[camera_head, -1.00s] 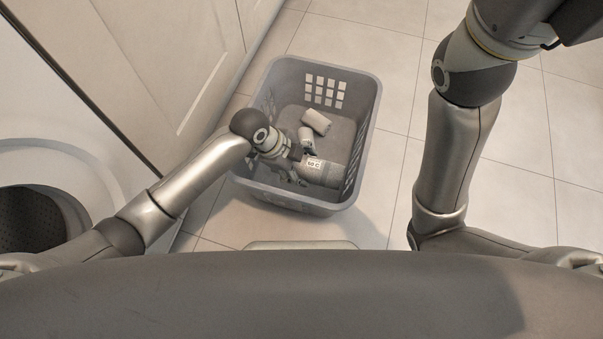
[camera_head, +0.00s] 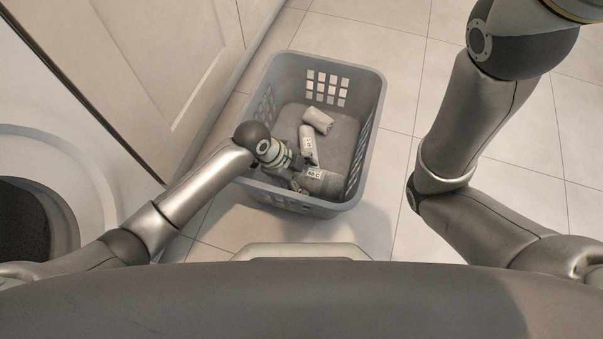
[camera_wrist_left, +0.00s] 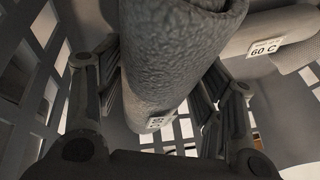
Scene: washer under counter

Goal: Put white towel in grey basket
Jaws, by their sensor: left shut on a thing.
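The grey basket (camera_head: 362,92) stands on the floor in the middle of the head view. My left gripper (camera_head: 298,178) reaches down inside its near part, shut on a rolled towel (camera_head: 326,183) with a label. The towel looks greyish in this light; whether it is the white one I cannot tell. In the left wrist view the same towel (camera_wrist_left: 180,50) lies between the fingers (camera_wrist_left: 160,95), and basket walls show around it. Whether it touches the basket bottom is unclear. My right gripper is out of view.
Two other light rolled towels (camera_head: 318,121) lie in the basket beyond my gripper; the nearer one (camera_head: 307,146) has a label. The white cabinet (camera_head: 150,70) and the washer opening (camera_head: 25,222) are on the left. Tiled floor to the right is partly crossed by my right arm.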

